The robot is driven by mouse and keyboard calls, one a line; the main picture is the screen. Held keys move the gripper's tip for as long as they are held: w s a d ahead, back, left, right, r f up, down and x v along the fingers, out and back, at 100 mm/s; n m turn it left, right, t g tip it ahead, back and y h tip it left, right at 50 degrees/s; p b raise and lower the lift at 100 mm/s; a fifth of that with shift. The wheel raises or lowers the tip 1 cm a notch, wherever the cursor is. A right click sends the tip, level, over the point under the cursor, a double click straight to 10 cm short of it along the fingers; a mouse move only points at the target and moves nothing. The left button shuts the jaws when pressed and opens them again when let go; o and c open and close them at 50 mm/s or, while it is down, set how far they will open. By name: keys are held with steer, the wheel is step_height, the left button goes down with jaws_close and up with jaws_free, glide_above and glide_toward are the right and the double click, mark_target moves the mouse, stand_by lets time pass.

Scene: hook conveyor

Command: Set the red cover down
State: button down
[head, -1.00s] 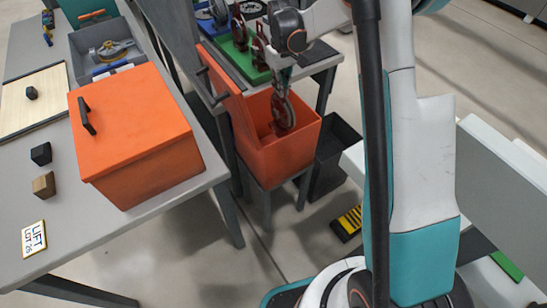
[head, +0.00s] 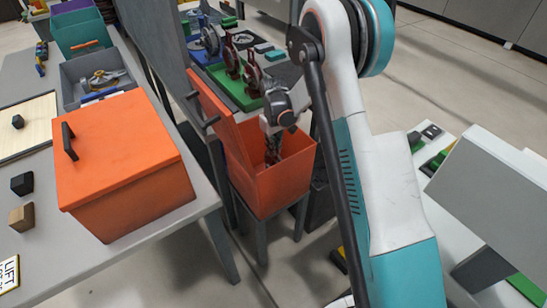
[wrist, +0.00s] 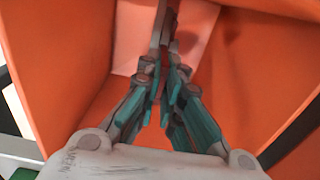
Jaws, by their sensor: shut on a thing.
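The open orange bin (head: 290,184) stands on a low stand in the middle of the head view, its lid (head: 212,108) tilted up on the left. My gripper (head: 272,152) reaches down inside it. In the wrist view my gripper (wrist: 164,45) has its fingers drawn together, with orange walls (wrist: 65,60) around them. It is shut on the red cover, a dark red disc seen in the earlier head view. Now the cover is mostly hidden by the fingers, and I cannot tell whether it touches the bin floor.
A closed orange box (head: 125,165) with a black handle stands on the left table. A grey tray (head: 85,75) lies behind it. Dark red parts (head: 253,74) stand on a green tray (head: 238,95) behind the bin. A grey panel (head: 495,185) is at right.

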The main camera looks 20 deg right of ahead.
steer(key=shift+f+b, duration=0.7)
steer(key=shift+f, duration=1.5)
steer(key=shift+f, duration=0.1)
steer(key=c, duration=1.8)
jaws_free()
